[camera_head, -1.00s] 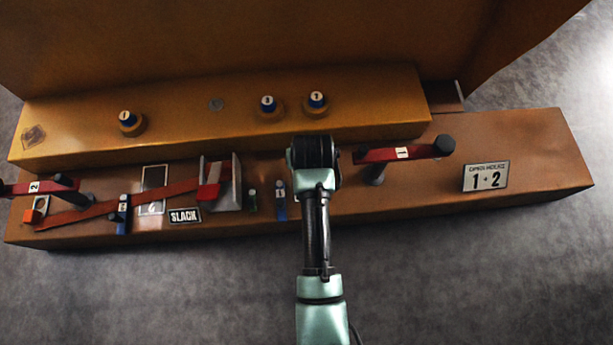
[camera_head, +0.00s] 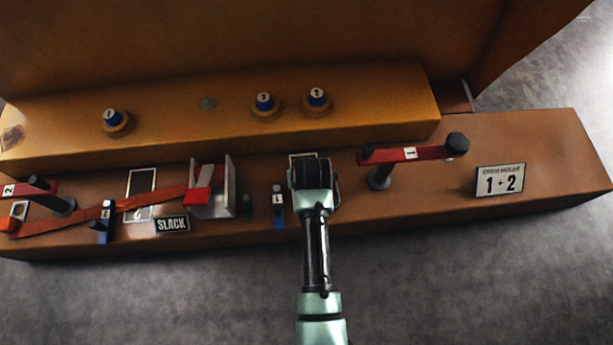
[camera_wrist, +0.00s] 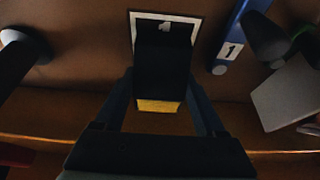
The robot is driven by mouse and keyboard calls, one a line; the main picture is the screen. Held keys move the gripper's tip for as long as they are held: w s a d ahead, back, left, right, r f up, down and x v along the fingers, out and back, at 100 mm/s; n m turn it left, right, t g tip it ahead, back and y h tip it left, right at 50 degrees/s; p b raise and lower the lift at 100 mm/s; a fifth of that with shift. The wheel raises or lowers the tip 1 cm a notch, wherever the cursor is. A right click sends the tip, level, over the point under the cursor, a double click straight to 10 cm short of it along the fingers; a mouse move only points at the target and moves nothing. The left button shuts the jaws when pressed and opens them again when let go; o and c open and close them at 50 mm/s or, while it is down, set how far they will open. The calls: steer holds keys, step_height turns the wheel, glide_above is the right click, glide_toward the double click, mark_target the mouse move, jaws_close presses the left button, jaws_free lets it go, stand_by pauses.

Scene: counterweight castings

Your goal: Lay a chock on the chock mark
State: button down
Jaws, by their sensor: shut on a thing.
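My gripper (camera_head: 312,172) points down over the brown base ledge (camera_head: 440,195). In the wrist view, my gripper (camera_wrist: 162,100) is shut on a dark chock (camera_wrist: 162,65) with a yellow end face. The white-outlined chock mark (camera_wrist: 166,15) shows beyond the chock, which covers much of it. In the head view, the top edge of the mark (camera_head: 303,156) shows just behind my gripper, and the chock is hidden. I cannot tell whether the chock touches the ledge.
A blue post tagged 1 (camera_head: 278,207) and a grey bracket with a red block (camera_head: 222,190) stand left of my gripper. A red lever (camera_head: 410,154) is on the right. Farther left are another outlined mark (camera_head: 129,208) and a SLACK plate (camera_head: 172,225).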

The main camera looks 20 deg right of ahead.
jaws_free()
steer(key=shift+f, duration=0.15)
steer(key=d+p+v, duration=0.1)
steer(key=p+v, duration=0.7)
steer(key=v, duration=0.4)
steer(key=shift+a+r, duration=0.2)
steer(key=shift+a, duration=0.25)
